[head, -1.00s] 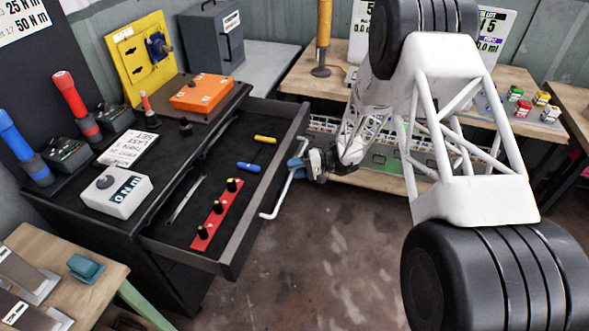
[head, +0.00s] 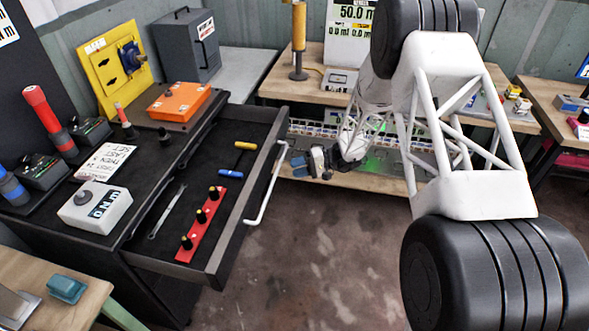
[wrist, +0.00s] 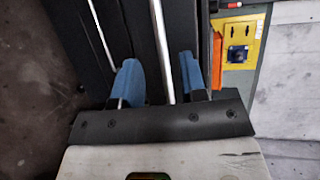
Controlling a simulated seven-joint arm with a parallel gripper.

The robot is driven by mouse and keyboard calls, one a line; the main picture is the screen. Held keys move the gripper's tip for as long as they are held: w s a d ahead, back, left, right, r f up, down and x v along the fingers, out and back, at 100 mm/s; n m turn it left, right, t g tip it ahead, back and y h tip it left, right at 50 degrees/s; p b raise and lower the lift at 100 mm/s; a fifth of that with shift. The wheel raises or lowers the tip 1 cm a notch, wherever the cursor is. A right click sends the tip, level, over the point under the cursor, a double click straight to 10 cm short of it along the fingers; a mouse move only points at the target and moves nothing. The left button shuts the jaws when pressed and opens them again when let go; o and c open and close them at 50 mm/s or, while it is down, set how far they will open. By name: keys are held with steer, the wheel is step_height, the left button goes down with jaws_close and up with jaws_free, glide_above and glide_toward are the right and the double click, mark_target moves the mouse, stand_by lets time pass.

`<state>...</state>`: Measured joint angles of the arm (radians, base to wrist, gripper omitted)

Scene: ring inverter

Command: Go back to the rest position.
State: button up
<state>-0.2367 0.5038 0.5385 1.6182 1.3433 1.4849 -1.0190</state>
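My gripper (head: 299,165) is in the head view, just right of the open drawer (head: 236,215) and its white bar handle (head: 266,188). A small gap shows between the blue fingers and the handle. In the wrist view the two blue fingers (wrist: 158,82) stand wide apart with nothing gripped. The handle bar (wrist: 160,40) runs through the picture between them; the depth between them cannot be told there. My arm reaches down from the upper right in the head view.
The drawer holds a red rail (head: 200,224) with black knobs, a wrench (head: 167,212) and yellow- and blue-handled tools. A grey box (head: 97,206) and orange box (head: 179,103) sit on the cabinet. A workbench (head: 270,88) stands behind my gripper. Open floor (head: 315,255) lies below it.

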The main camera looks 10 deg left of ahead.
stand_by(0.4)
steer(key=s+d+r+t+h, duration=0.1)
steer(key=s+d+r+h, duration=0.1)
steer(key=s+d+r, duration=0.55)
steer(key=s+d+r+h, duration=0.3)
steer(key=d+r, duration=0.1)
steer(key=r, duration=0.6)
steer(key=s+d+r+t+h, duration=0.1)
steer(key=s+d+r+h, duration=0.1)
steer(key=s+d+r, duration=0.5)
steer(key=s+d+r+m+t+h, duration=0.2)
steer(key=s+d, duration=0.6)
steer(key=s, duration=0.4)
steer(key=s+d+r+m+t+h, duration=0.2)
steer(key=s+d+r+t+h, duration=0.2)
steer(key=s+d+r, duration=0.5)
steer(key=s+h, duration=0.2)
steer(key=s, duration=0.2)
steer(key=shift+t, duration=0.4)
stand_by(2.2)
